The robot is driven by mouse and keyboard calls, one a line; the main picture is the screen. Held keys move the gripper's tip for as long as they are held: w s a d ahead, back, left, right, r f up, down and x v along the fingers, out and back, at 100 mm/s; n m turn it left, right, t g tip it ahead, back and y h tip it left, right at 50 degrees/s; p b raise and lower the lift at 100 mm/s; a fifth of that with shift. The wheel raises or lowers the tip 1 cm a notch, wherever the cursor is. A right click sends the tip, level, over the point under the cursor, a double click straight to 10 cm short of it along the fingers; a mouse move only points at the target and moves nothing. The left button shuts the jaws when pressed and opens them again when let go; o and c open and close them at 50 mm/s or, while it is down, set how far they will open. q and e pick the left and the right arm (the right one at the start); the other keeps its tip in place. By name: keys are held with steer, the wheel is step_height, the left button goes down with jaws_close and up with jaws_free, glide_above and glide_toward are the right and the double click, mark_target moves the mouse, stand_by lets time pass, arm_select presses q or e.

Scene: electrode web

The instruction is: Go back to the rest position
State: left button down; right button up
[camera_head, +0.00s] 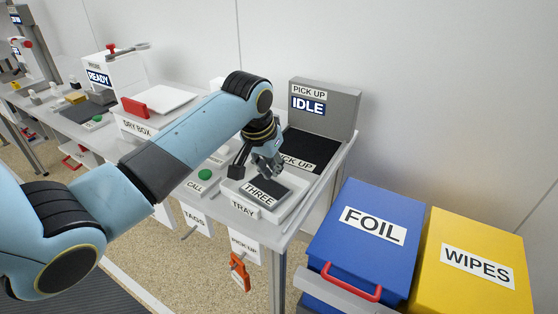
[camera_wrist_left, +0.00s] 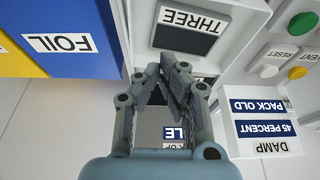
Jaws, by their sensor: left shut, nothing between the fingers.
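My left arm reaches in from the left in the head view. Its gripper (camera_head: 268,166) is above the white tray (camera_head: 291,205) labelled TRAY, which holds a dark pad and a label reading THREE. The gripper also shows in the left wrist view (camera_wrist_left: 174,62), shut with its fingertips together and nothing between them. In that view the fingertips overlap the lower edge of the dark THREE panel (camera_wrist_left: 186,40). I cannot tell whether they touch it. My right gripper is in neither view.
A PICK UP station (camera_head: 345,105) showing IDLE stands behind the tray. A blue FOIL bin (camera_head: 340,255) with a red handle and a yellow WIPES bin (camera_head: 450,285) stand at right. A green CALL button (camera_head: 205,174) and the DRY BOX (camera_head: 178,101) are left of the tray.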

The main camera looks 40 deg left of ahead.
arm_select(q)
steer(key=s+d+r+m, duration=0.1)
steer(key=s+d+r, duration=0.1)
steer(key=s, duration=0.7)
steer(key=s+d+r+m, duration=0.1)
steer(key=s+d+r, duration=0.15)
steer(key=s, duration=0.65)
steer(key=s+d+r, duration=0.2)
steer(key=s+d, duration=0.1)
steer(key=s, duration=0.6)
steer(key=s+a+f+g+b, duration=0.15)
steer(key=f+b, duration=0.35)
steer(key=f, duration=1.5)
steer(key=s+a+f+b, duration=0.15)
steer(key=f+b, duration=0.45)
steer(key=f, duration=1.3)
steer(key=s+f+b, duration=0.3)
steer(key=s+f, duration=0.5)
steer(key=f, duration=0.3)
steer(key=s+a+f+g+b, duration=0.1)
steer(key=s+f+b, duration=0.2)
steer(key=s+f, duration=0.6)
steer(key=shift+f+b, duration=0.3)
steer(key=shift+f, duration=0.6)
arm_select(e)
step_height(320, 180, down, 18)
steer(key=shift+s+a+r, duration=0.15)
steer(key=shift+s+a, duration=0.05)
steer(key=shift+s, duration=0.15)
